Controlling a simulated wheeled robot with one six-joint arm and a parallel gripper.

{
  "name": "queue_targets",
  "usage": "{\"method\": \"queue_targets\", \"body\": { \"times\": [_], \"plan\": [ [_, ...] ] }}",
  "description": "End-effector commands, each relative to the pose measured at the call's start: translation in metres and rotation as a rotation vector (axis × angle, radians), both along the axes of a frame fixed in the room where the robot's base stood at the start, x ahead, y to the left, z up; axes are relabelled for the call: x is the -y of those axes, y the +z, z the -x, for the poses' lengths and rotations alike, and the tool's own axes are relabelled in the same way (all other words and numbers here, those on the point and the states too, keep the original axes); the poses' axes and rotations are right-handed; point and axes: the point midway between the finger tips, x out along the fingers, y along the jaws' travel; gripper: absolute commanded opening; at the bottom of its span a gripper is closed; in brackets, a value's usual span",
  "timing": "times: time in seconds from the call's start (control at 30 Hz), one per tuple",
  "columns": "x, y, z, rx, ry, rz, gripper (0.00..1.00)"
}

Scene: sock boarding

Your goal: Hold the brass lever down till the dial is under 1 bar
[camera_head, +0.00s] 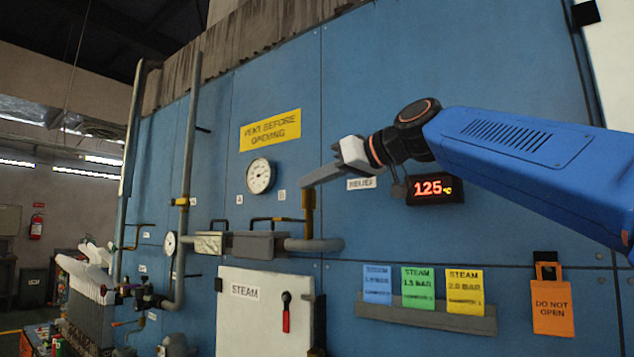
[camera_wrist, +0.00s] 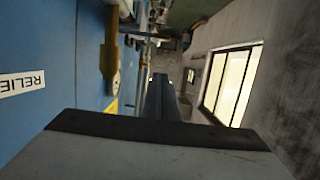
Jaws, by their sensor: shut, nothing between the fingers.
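The brass lever fitting (camera_head: 308,212) stands upright on the grey pipe on the blue panel, left of the RELIEF label (camera_head: 361,183). It also shows at the upper left of the wrist view (camera_wrist: 109,50). My gripper (camera_head: 305,184) is shut and empty. Its dark fingers point left and down, with their tips by the top of the brass piece. I cannot tell whether they touch it. In the wrist view the fingers (camera_wrist: 160,84) appear together as one dark bar. The white round dial (camera_head: 259,176) is left of the lever; its reading is too small to tell.
A yellow sign (camera_head: 270,130) is above the dial, and a red display (camera_head: 434,188) reads 125 °C. Pipes and a second gauge (camera_head: 170,243) stand at left. Below are a white STEAM door (camera_head: 262,310), coloured steam cards (camera_head: 418,288) and an orange DO NOT OPEN tag (camera_head: 552,305).

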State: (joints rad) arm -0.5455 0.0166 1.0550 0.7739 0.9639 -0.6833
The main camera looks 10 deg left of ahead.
Motion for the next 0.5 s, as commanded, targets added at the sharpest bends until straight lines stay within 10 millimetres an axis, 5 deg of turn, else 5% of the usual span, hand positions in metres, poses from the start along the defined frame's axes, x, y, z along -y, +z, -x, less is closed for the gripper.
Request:
{"method": "queue_targets", "body": {
  "times": [0.5],
  "plan": [
    [-0.060,-0.018,-0.024,0.001,0.000,0.000,0.00]
  ]
}}
